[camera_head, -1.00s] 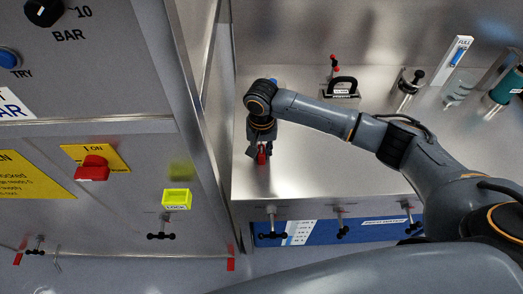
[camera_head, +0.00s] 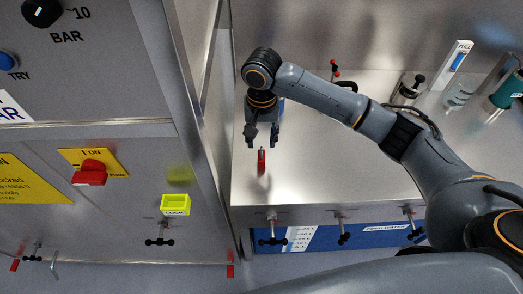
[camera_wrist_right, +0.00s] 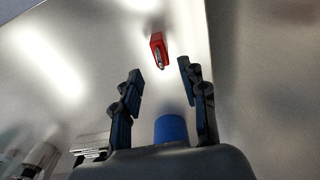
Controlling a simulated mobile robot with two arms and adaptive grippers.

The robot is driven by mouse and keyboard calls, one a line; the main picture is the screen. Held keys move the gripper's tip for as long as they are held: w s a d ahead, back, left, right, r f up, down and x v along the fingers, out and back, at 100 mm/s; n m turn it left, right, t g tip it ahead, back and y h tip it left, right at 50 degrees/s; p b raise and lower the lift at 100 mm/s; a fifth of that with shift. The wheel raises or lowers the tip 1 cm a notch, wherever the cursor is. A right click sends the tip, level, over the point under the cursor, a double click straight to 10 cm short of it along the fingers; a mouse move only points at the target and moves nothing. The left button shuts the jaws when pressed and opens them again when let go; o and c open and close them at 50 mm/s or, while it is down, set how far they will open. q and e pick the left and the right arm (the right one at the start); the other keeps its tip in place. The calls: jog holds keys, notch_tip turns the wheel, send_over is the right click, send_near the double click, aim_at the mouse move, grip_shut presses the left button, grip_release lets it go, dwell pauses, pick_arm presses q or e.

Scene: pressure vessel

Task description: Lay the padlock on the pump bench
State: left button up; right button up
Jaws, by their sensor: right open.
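The red padlock (camera_head: 261,162) lies on the bare metal top of the pump bench (camera_head: 330,170), near its left front part. It also shows in the right wrist view (camera_wrist_right: 158,47), beyond the fingertips, with its shackle toward the gripper. My right gripper (camera_head: 263,143) is open and empty, just behind and above the padlock, apart from it. In the right wrist view its two fingers (camera_wrist_right: 160,78) stand wide apart. My left gripper is not in view.
A grey cabinet with a red switch (camera_head: 90,173) and a yellow lock box (camera_head: 176,204) stands left of the bench. A valve (camera_head: 408,85), a gauge (camera_head: 458,58) and a green-banded container (camera_head: 507,88) stand at the back right. The bench's front middle is clear.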

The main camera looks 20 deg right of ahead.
jog(key=shift+r, duration=1.75)
